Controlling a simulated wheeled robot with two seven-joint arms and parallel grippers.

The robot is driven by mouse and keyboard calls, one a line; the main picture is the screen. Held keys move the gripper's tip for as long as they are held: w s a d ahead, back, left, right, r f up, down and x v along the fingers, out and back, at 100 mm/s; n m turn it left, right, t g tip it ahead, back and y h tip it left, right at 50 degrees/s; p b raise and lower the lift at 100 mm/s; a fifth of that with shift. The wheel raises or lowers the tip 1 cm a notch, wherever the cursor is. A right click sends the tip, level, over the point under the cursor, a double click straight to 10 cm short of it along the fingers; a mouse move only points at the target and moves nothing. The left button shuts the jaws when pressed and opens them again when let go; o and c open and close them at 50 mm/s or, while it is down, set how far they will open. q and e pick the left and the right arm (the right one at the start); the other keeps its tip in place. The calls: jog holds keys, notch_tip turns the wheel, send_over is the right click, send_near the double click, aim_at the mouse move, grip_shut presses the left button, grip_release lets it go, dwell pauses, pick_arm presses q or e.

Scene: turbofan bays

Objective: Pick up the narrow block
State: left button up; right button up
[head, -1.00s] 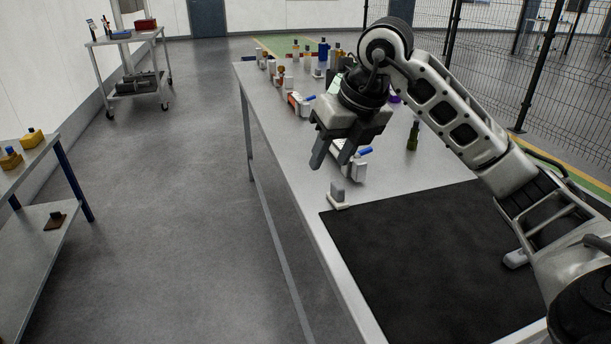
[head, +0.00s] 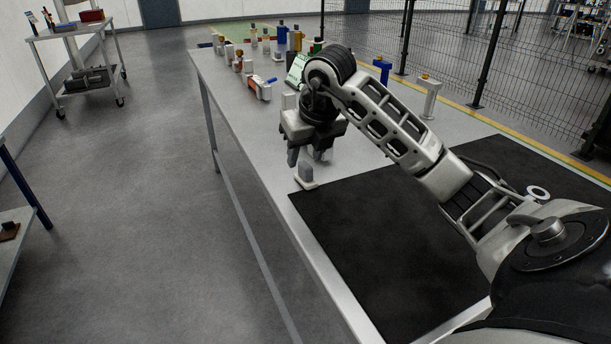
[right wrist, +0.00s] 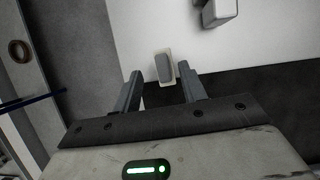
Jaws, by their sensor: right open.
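A small narrow grey block (head: 305,171) stands upright on a pale flat base (head: 307,184) at the table's left edge, by the corner of the black mat. My right gripper (head: 310,157) is open and empty, pointing down just above and behind the block. In the right wrist view the grey block (right wrist: 164,67) on its pale base shows ahead, between the lines of the two spread fingers (right wrist: 160,80). No finger clearly touches it. My left gripper is not in view.
The black mat (head: 400,240) covers the near table and is bare where seen. Another whitish block (right wrist: 218,10) shows at the right wrist view's top.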

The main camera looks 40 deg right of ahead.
aim_at(305, 164)
jog(key=x, duration=0.4)
jog(key=shift+s+d, duration=0.1)
jog(key=shift+s, duration=0.2)
jog(key=c, duration=0.9)
jog(key=shift+o, duration=0.2)
jog(key=shift+r, duration=0.1)
jog(key=shift+r, duration=0.55)
jog(key=v, duration=0.2)
jog(key=a+v, duration=0.1)
jog(key=v, duration=0.5)
jog(key=shift+s+a+f, duration=0.1)
jog(key=shift+s+a, duration=0.1)
jog(key=shift+a, duration=0.15)
jog(key=s+a+r+p, duration=0.1)
jog(key=s+a+r, duration=0.3)
jog(key=s, duration=0.4)
jog(key=shift+a+r+p, duration=0.25)
jog(key=shift+a+p, duration=0.1)
jog(key=shift+a, duration=0.55)
